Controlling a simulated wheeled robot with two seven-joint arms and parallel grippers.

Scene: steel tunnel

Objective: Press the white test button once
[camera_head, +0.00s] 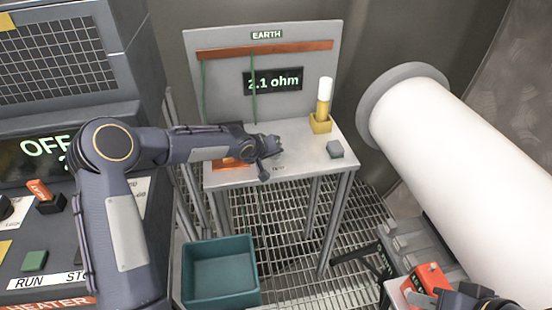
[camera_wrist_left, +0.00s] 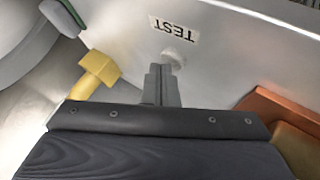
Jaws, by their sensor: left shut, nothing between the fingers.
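The white test button (camera_wrist_left: 173,60) shows in the left wrist view beside the black-on-cream TEST label (camera_wrist_left: 174,30), on the pale bench top. In the head view the label (camera_head: 278,167) is small and the button is hidden by my left gripper (camera_head: 274,153). That gripper is over the bench top. Its fingers (camera_wrist_left: 162,84) are shut with nothing between them, and their tips are at the button and partly cover it. I cannot tell whether they touch it. My right gripper (camera_head: 462,297) is at the bottom right corner, partly cut off.
The bench (camera_head: 310,160) carries a yellow holder (camera_head: 320,123) with a white-topped rod and a small grey block (camera_head: 335,149). Its back panel reads EARTH and 2.1 ohm (camera_head: 272,82). A teal bin (camera_head: 220,272) stands below. A red box (camera_head: 428,280) is beside my right gripper.

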